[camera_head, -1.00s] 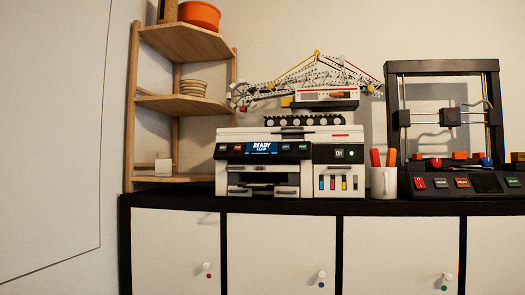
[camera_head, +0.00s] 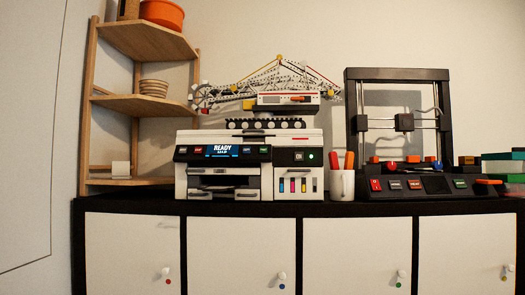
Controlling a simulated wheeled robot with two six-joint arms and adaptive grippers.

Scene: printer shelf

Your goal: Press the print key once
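A white and black printer (camera_head: 190,190) stands on the black-topped cabinet, left of the picture's middle. Its lit blue display (camera_head: 221,151) reads READY. Small keys sit on both sides of the display, including a red one (camera_head: 196,150) at its left and a greenish one (camera_head: 262,150) at its right. A black 3D printer (camera_head: 450,120) stands further right. Its front panel has a red key (camera_head: 376,184), an orange key (camera_head: 415,184) and a green key (camera_head: 461,183) beside a dark screen (camera_head: 436,184). The key labels are too small to read surely. Neither gripper is in view.
A white mug (camera_head: 341,187) with red-orange handles stands between the machines. A toy crane (camera_head: 270,95) sits on the printer. A wooden corner shelf (camera_head: 135,105) stands left. Coloured boxes (camera_head: 502,165) are at the far right. White cabinet doors (camera_head: 240,245) with knobs are below.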

